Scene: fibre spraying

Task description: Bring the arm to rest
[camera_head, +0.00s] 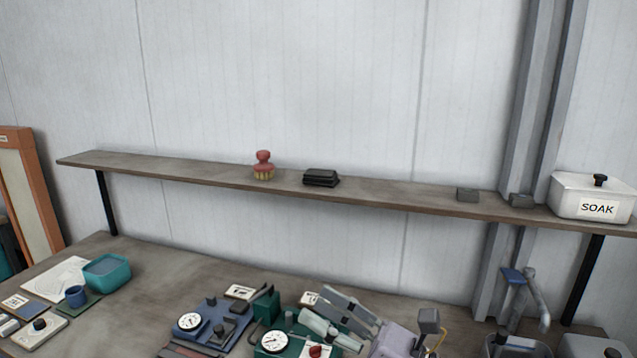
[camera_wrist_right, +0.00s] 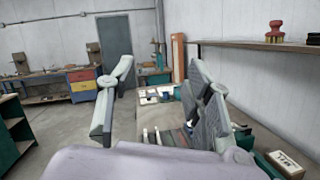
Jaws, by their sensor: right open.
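My right gripper (camera_head: 314,304) is at the bottom of the head view, over the bench, in front of a green device with a dial. Its two grey fingers point to the left and stand apart with nothing held between them. In the right wrist view the open gripper (camera_wrist_right: 160,75) has its fingers spread wide, with the room beyond them. My left gripper is not in view.
The workbench (camera_head: 200,260) carries a blue dial device (camera_head: 215,322), a green dial device (camera_head: 272,342) and a teal tub (camera_head: 107,271). The wall shelf (camera_head: 215,176) above holds a red-handled brush (camera_head: 263,166), black pads (camera_head: 320,178) and a SOAK box (camera_head: 592,201).

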